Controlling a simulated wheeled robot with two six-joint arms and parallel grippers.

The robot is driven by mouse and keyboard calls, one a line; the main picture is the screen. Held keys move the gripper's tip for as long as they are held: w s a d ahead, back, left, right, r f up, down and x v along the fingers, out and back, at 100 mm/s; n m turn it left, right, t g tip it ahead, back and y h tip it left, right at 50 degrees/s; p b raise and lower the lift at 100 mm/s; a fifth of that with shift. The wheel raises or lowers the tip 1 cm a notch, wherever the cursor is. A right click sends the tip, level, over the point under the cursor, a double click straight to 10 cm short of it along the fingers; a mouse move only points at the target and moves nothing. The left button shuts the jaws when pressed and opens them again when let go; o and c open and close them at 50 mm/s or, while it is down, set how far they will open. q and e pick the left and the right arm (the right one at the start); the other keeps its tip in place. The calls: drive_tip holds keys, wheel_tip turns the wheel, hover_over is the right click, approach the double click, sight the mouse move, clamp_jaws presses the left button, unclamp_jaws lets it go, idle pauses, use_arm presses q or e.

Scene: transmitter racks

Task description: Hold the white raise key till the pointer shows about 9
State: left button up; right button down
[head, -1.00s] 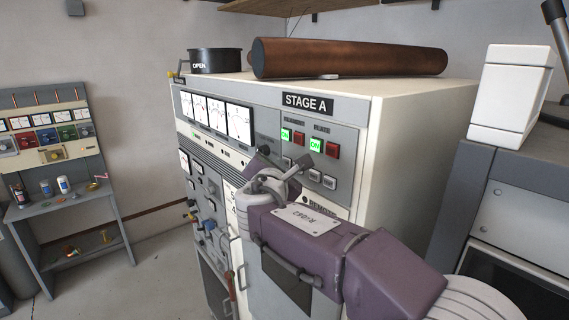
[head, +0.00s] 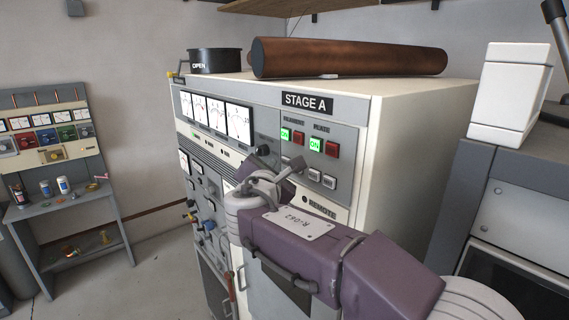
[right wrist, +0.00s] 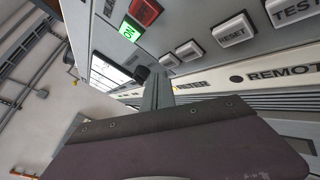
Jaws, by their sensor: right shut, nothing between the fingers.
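White keys sit in a row below the lit lamps on the STAGE A panel. In the right wrist view two keys, one at the left end (right wrist: 169,61) and its neighbour (right wrist: 190,51), show no readable lettering, so I cannot tell which is the raise key. My right gripper (head: 296,165) is shut and empty in front of this row, hiding part of it. In the right wrist view its fingers (right wrist: 157,90) point toward the left end; contact cannot be told. White dial meters (head: 239,122) are at the panel's left; their pointers are too small to read. My left gripper is not in view.
Green ON lamps (head: 316,144) and red buttons (head: 332,148) are just above the keys. RESET (right wrist: 233,29) and TEST (right wrist: 293,9) keys are close by. A black knob (head: 263,150) is left of the lamps. A brown cylinder (head: 350,58) lies on the cabinet top.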

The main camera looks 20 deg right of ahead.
drive_tip(key=shift+a, duration=0.1)
drive_tip(key=shift+s+a, duration=0.3)
drive_tip(key=shift+a, duration=0.45)
drive_tip(key=shift+s+a, duration=0.25)
drive_tip(key=shift+a, duration=0.55)
drive_tip(key=shift+s+a, duration=0.3)
drive_tip(key=shift+a, duration=0.45)
drive_tip(key=shift+d, duration=0.1)
drive_tip(key=s+d+f+m+g+y+b, duration=0.1)
drive_tip(key=s+d+f+m+g+b, duration=0.15)
drive_tip(key=f, duration=0.85)
drive_tip(key=s+d+f+m+g+y+b, duration=0.1)
drive_tip(key=s+f+m+g+b, duration=0.15)
drive_tip(key=f, duration=0.75)
drive_tip(key=s+d+f+m+g+y+b, duration=0.1)
drive_tip(key=s+f+m+g+b, duration=0.15)
drive_tip(key=f, duration=0.85)
drive_tip(key=s+f+m+g+y+b, duration=0.2)
drive_tip(key=s+f+m, duration=0.5)
drive_tip(key=f, duration=0.4)
drive_tip(key=s+f+m+g+y+b, duration=0.2)
drive_tip(key=s+f+m+g+b, duration=0.2)
drive_tip(key=s+f+m, duration=0.4)
wheel_tip(320, 180, down, 4)
drive_tip(key=shift+s+a+f+m+b, duration=0.15)
drive_tip(key=shift+a+m+b, duration=0.1)
drive_tip(key=shift+m+b, duration=0.5)
